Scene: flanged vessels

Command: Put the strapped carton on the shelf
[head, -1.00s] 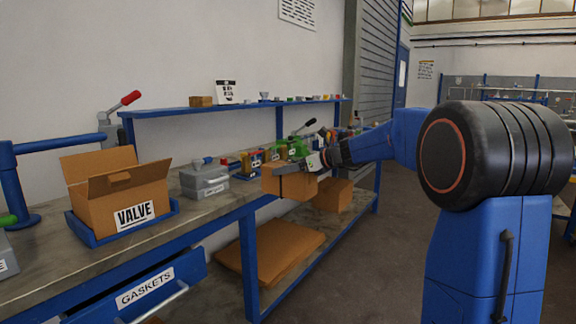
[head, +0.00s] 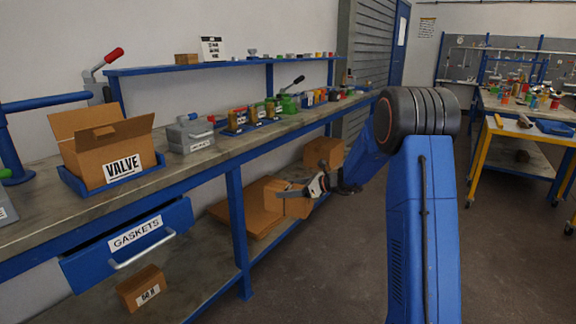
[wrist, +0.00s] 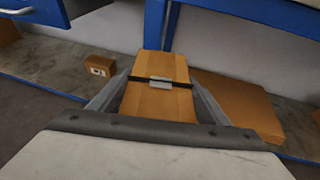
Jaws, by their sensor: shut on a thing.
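The strapped carton (wrist: 158,92) is a brown box with a dark strap and a metal buckle across it, seen in the wrist view between my fingers. My gripper (head: 294,192) is shut on it. In the head view the carton (head: 297,206) hangs below the bench-top level, at the front of the lower shelf (head: 205,268), partly hidden by my gripper. The wrist view shows the shelf (wrist: 48,62) beyond the carton. I cannot tell whether the carton touches the shelf. A blue wall shelf (head: 225,65) runs above the bench.
A flat brown carton (head: 232,215) lies on the lower shelf behind the held one. Another box (head: 323,152) stands farther along, and a small labelled box (head: 141,288) nearer. A bench leg (head: 238,230) and the open GASKETS drawer (head: 130,240) are to the left.

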